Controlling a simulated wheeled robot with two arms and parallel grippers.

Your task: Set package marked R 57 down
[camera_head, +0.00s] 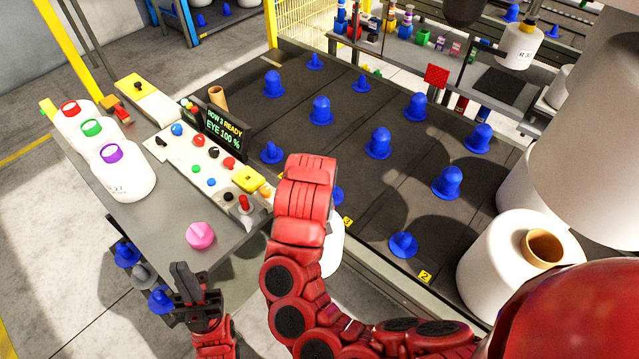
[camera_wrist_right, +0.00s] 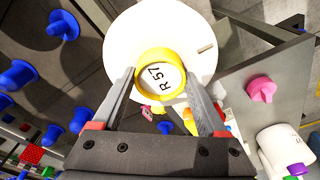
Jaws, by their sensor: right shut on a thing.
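The package marked R 57 (camera_wrist_right: 132,38) is a white yarn bobbin with a yellow-rimmed core plug (camera_wrist_right: 142,82) that bears the label. My right gripper (camera_wrist_right: 161,76) is shut on this yellow plug, one finger on each side. In the head view the package's white side (camera_head: 333,252) shows only in part behind my red right arm, and the right gripper's fingers are hidden. What lies directly under the package is hidden. My left gripper (camera_head: 194,290) is low at the front left, beside the grey table (camera_head: 160,215); its finger gap is unclear.
White packages with red, green and purple plugs (camera_head: 112,153) stand on the grey table, with a pink knob (camera_head: 200,235) and control panel (camera_head: 200,160). The dark creel panel (camera_head: 340,150) carries several blue holders (camera_head: 378,143). A large white bobbin (camera_head: 490,265) is at right.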

